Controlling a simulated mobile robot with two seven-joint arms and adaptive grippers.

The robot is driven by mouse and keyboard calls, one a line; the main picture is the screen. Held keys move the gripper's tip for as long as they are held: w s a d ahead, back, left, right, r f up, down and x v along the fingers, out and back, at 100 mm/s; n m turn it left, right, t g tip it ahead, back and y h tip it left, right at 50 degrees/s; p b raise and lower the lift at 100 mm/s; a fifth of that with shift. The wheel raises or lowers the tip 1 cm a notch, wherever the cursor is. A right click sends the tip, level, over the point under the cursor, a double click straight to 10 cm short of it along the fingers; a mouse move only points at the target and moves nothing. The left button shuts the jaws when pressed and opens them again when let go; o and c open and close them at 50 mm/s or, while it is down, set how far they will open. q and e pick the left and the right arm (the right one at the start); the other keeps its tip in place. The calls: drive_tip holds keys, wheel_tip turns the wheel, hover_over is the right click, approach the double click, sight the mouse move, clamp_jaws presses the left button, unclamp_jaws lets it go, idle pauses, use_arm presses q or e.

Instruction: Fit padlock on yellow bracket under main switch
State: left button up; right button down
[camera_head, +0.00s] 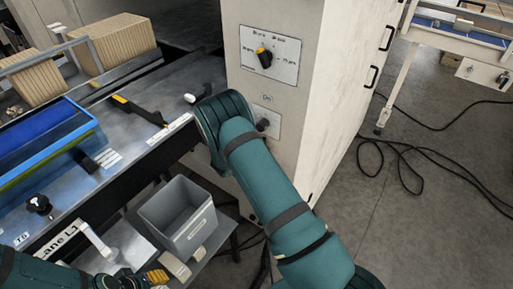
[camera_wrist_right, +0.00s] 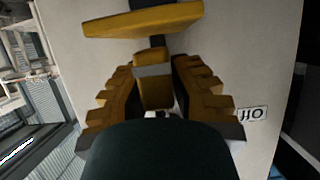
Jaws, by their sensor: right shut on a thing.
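My right gripper (camera_wrist_right: 158,95) is shut on a yellow-brown block with a grey band, apparently the padlock (camera_wrist_right: 153,88), in front of a pale cabinet face. A flat yellow bar, which looks like the bracket (camera_wrist_right: 143,20), lies just beyond the padlock in the wrist view, with a dark part behind it. I cannot tell if they touch. In the head view my right arm hides the gripper, padlock and bracket.
The beige cabinet (camera_head: 330,75) has a lower plate with a dark knob (camera_head: 262,125). An upside-down OFF label (camera_wrist_right: 252,114) is beside the right fingers. A grey bin (camera_head: 178,217) stands below the metal machine bed (camera_head: 130,140). Black cables (camera_head: 425,155) lie on the floor at right.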

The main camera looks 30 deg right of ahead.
drive_tip(key=shift+f+b, duration=0.3)
idle(0.5)
drive_tip(key=c, duration=0.9)
unclamp_jaws()
drive_tip(key=v, duration=1.2)
drive_tip(key=shift+r, duration=0.1)
drive_tip(key=shift+s, duration=0.1)
